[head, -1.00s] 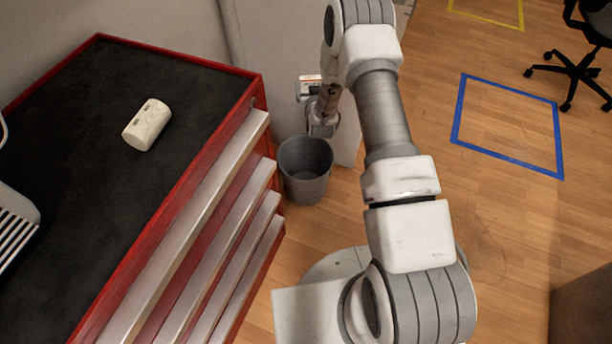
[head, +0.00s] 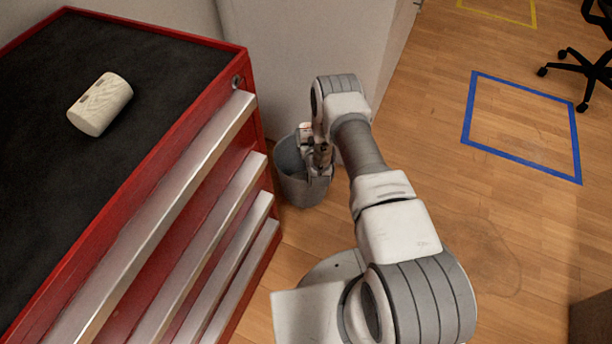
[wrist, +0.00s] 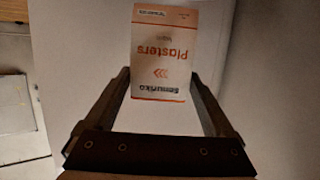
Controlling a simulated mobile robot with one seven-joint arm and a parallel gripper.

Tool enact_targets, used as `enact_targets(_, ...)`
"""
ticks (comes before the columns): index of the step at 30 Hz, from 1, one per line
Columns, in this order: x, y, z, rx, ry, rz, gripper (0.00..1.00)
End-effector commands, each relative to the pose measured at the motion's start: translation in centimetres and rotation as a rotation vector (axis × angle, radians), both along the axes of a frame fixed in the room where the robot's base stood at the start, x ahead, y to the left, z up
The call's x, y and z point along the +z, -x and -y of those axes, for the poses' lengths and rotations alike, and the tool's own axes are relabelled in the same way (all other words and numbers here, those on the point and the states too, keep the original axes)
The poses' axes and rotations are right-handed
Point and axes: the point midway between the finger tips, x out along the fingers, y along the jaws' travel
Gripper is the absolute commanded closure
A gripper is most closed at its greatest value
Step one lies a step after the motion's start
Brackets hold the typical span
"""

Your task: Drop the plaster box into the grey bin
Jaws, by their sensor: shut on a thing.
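The plaster box (wrist: 163,52), white with orange lettering, is between the two fingers of my gripper (wrist: 160,78) in the wrist view. My gripper is shut on it. In the head view my gripper (head: 309,146) is low over the grey bin (head: 290,177), at the bin's right side. Only a small white and red part of the box (head: 305,128) shows there. The bin stands on the floor beside the red cabinet. My gripper and arm cover part of its opening, and its inside is mostly hidden.
A red tool cabinet (head: 205,140) with a black top and long drawer handles fills the left. A white cylindrical object (head: 100,104) lies on it. A pale cabinet (head: 300,55) stands behind the bin. Open wooden floor with a blue taped square (head: 525,125) is on the right.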

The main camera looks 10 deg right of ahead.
Motion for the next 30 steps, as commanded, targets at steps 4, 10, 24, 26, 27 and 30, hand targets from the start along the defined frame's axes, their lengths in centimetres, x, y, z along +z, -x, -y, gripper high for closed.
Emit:
enact_targets(4,-2.2,0.0,0.0,0.000,0.000,-0.002,0.64)
enact_targets(10,-4.4,0.0,0.0,-0.001,0.000,-0.001,0.64)
enact_targets(24,-5.0,0.0,0.0,0.000,0.000,-0.001,0.00)
enact_targets(26,-4.9,0.0,0.0,0.000,0.000,-0.001,0.00)
enact_targets(27,-5.0,0.0,0.0,0.000,0.000,-0.001,0.00)
enact_targets(30,-5.0,0.0,0.0,0.000,0.000,-0.001,0.00)
